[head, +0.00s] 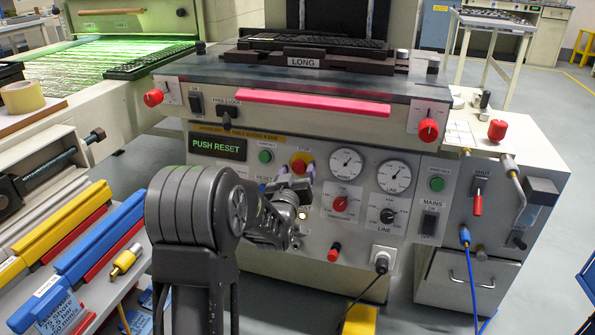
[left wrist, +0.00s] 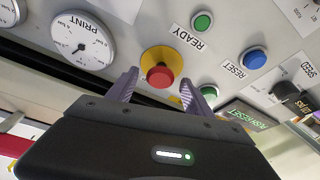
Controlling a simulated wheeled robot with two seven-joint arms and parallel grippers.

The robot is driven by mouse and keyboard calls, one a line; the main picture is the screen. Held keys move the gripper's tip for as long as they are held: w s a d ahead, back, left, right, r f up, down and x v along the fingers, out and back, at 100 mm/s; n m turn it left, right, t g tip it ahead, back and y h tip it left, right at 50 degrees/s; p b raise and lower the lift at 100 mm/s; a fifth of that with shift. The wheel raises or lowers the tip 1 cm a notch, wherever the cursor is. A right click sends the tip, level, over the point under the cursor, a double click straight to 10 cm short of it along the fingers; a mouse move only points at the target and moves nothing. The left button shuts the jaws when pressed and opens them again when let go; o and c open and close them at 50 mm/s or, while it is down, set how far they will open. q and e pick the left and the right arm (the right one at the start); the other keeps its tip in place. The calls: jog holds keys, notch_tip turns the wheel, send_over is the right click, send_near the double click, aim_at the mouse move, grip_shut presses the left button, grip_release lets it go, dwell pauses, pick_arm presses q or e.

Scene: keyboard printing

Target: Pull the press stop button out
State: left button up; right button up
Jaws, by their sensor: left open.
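The press stop button (head: 300,161) is a red mushroom head on a yellow round base, on the front panel of the machine. In the left wrist view the red head (left wrist: 160,76) shows in front of its yellow base, between the two fingers. My left gripper (head: 297,176) is open in front of the button, one finger to each side of it. In the left wrist view the fingers (left wrist: 158,86) point at the panel with a gap on both sides of the red head. My right gripper is in neither view.
A green button (head: 265,156) and a lit display reading PUSH RESET (head: 218,147) are left of the stop button. Gauges (head: 346,164) and red knobs are to its right. A blue reset button (left wrist: 254,59) is close by. A pink bar (head: 315,102) runs above the panel.

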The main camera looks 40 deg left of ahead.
pick_arm(q)
jog(key=p+v, duration=0.2)
jog(key=v, duration=0.5)
jog(key=shift+s, duration=0.3)
